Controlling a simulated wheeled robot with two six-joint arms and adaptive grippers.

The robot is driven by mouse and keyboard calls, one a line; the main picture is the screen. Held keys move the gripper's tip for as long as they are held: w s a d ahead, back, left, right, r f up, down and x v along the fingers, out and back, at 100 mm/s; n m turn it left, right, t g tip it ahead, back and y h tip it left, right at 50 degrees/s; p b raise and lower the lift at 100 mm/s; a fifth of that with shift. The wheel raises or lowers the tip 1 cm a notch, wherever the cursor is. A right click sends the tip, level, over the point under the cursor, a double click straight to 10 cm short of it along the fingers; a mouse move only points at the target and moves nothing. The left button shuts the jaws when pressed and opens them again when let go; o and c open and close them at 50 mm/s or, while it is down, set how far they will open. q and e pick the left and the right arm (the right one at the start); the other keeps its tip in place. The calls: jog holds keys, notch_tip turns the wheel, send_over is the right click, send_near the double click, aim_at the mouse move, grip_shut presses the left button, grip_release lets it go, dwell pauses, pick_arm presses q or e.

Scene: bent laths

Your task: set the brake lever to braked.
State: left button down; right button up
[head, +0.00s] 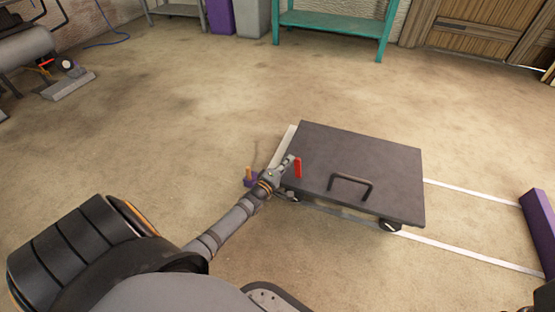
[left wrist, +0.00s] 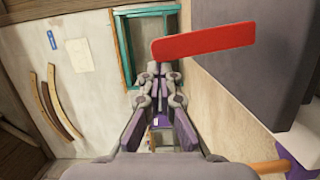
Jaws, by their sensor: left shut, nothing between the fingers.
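A dark grey flat cart (head: 385,165) with a black handle (head: 350,184) on its top stands on the floor. The red brake lever (head: 297,168) stands upright at the cart's left side. In the left wrist view the red lever (left wrist: 204,40) lies as a long bar across the upper middle, just beyond the fingertips. My left gripper (head: 290,160) is shut and empty, close beside the lever on its left. In the left wrist view my left gripper (left wrist: 161,70) has its tips together just below the lever's left end; I cannot tell whether they touch it. My right gripper is not in view.
White rails (head: 470,188) run along the floor to a purple block (head: 540,228) at right. An orange peg (head: 249,173) on a purple base stands left of the cart. A teal bench (head: 335,20) is at the back. Bent laths (left wrist: 62,110) show at left in the wrist view.

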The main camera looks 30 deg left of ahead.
pick_arm(q)
jog(key=w+d+m+g+y+p, duration=0.1)
jog(key=d+m+p, duration=0.4)
jog(key=d, duration=0.2)
jog(key=shift+w+r, duration=0.15)
jog(key=shift+w, duration=0.2)
jog(key=shift+d, duration=0.1)
dwell(0.4)
